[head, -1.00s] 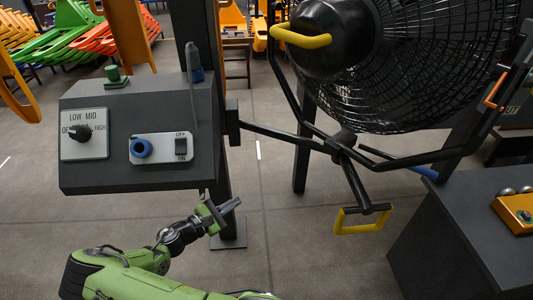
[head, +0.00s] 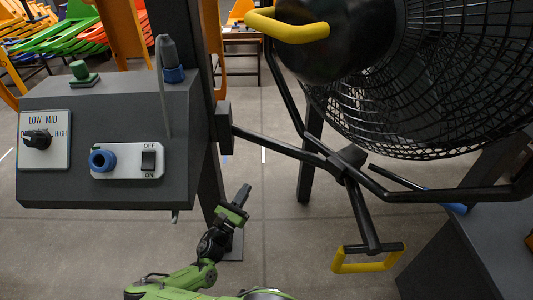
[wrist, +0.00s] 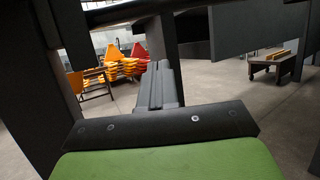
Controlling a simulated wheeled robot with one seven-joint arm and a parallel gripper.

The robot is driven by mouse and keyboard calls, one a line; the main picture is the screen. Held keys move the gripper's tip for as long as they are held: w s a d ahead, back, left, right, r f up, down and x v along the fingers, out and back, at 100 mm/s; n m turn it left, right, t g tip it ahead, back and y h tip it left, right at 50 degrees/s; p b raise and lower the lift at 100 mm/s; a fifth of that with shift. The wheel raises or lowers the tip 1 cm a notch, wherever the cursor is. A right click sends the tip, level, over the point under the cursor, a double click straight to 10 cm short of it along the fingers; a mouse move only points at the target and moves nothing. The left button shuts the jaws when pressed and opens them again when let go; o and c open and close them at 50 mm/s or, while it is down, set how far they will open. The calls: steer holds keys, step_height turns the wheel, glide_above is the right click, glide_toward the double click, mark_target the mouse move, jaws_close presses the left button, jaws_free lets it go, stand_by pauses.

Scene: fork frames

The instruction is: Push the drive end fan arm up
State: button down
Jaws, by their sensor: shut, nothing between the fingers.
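A large black caged fan (head: 455,80) fills the upper right of the head view. A yellow handle (head: 290,26) is on its motor housing (head: 350,40) at the left. A black fan arm (head: 280,143) runs from the post to a joint (head: 345,163) below the cage. A lower bar (head: 363,220) hangs from that joint and ends in a yellow loop handle (head: 370,267). I cannot tell for certain which part is the drive end arm. My gripper (head: 244,193) is shut and empty, pointing up, left of the lower bar and apart from it in the picture. Its shut fingers show in the wrist view (wrist: 159,78).
A dark control box (head: 105,140) with a knob, a blue button and a switch stands left of my gripper, on a dark post (head: 205,190). A dark cabinet (head: 450,270) is at lower right. Floor shows between post and cabinet.

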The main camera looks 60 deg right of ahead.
steer(key=d+r+b, duration=0.2)
steer(key=d+r, duration=0.5)
steer(key=d, duration=0.3)
steer(key=shift+d, duration=0.25)
steer(key=shift+s+r, duration=0.1)
steer(key=shift+r, duration=0.05)
